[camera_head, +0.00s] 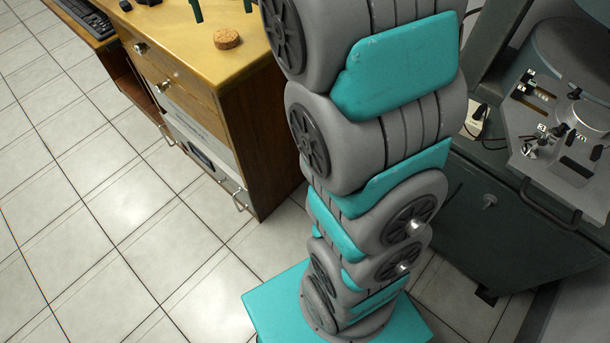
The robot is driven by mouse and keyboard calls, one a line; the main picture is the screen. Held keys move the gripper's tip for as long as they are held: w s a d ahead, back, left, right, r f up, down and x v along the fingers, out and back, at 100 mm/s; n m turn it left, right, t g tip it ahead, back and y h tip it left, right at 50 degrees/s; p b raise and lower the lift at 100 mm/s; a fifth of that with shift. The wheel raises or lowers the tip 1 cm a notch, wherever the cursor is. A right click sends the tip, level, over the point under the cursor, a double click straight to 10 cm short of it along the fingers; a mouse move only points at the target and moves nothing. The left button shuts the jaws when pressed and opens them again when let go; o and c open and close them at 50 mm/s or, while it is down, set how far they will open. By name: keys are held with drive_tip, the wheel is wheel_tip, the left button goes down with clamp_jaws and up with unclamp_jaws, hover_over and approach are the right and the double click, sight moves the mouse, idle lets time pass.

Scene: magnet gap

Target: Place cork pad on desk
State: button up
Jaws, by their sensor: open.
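The cork pad (227,39), a small round brown disc, appears to lie flat on the yellowish top of the wooden desk (180,58), near its right front corner. My gripper (222,9) shows only as two dark teal fingertips at the top edge of the view. The fingertips are spread apart with nothing between them. They appear just behind or above the cork pad, one to each side of it in the picture. The rest of the gripper is cut off by the frame.
My arm hides what lies right of the desk. A keyboard (84,18) and small dark items (125,5) are at the upper left. A grey-green machine (540,205) stands at the right. Tiled floor (100,230) is clear at left.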

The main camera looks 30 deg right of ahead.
drive_tip(key=s+f+n, duration=0.1)
drive_tip(key=s+f, duration=0.8)
drive_tip(key=s, duration=0.5)
drive_tip(key=s+f+n+g, duration=0.1)
drive_tip(key=s+f, duration=0.9)
drive_tip(key=s, duration=0.5)
drive_tip(key=shift+a+f+g, duration=0.15)
drive_tip(key=shift+a+g, duration=0.05)
drive_tip(key=shift+g, duration=0.1)
